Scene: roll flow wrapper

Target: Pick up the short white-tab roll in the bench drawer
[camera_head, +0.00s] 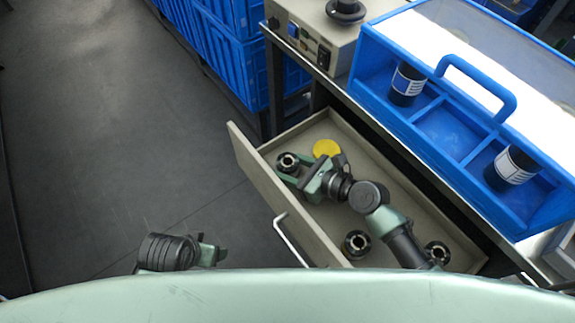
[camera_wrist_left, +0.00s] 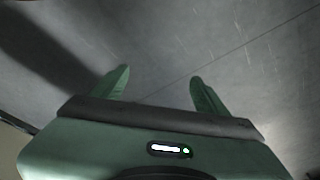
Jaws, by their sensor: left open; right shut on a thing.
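The bench drawer (camera_head: 262,188) is pulled open below the bench. My right gripper (camera_head: 289,174) is low inside it, near the far front corner, shut on a short dark roll with a metallic core (camera_head: 288,161). My fingers hide part of this roll, and I cannot make out a white tab on it. Two similar short pieces, one roll (camera_head: 356,243) and another roll (camera_head: 437,253), stand at the drawer's near end. My left gripper (camera_head: 210,250) is outside the drawer over the floor; its fingers are apart and empty in the left wrist view (camera_wrist_left: 160,88).
A yellow disc (camera_head: 326,148) lies in the drawer beside my right gripper. The drawer handle (camera_head: 290,240) sticks out in front. A blue carrier (camera_head: 480,112) with dark white-labelled rolls stands on the bench above. Blue crates (camera_head: 228,60) stand behind. The floor at left is clear.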

